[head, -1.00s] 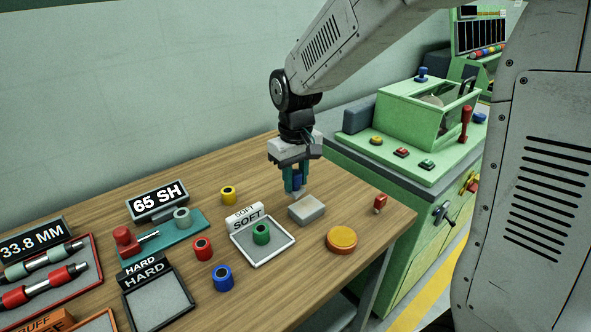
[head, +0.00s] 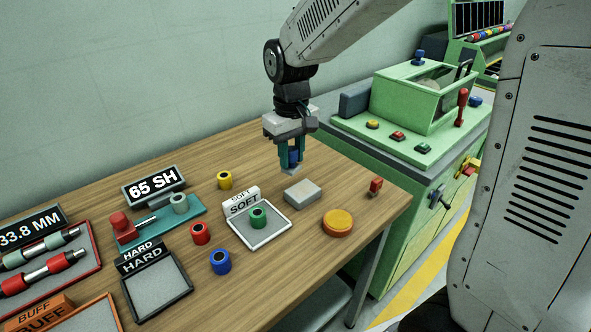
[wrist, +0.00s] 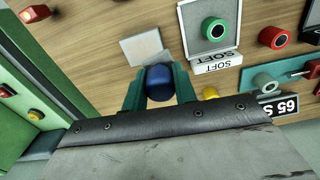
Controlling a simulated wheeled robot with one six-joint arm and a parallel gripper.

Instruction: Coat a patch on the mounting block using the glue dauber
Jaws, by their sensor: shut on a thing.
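My gripper (head: 292,166) is shut on the glue dauber, a blue cylinder (head: 294,156) held upright between two teal fingers. In the wrist view the blue dauber (wrist: 158,82) shows between the fingertips. A pale tip shows under the fingers in the head view. The mounting block, a low grey rectangular block (head: 302,194), lies on the table just below and slightly right of the dauber. The dauber appears apart from it, above the table.
Yellow, red and blue rollers stand farther left. A green machine (head: 400,150) adjoins the table's right end.

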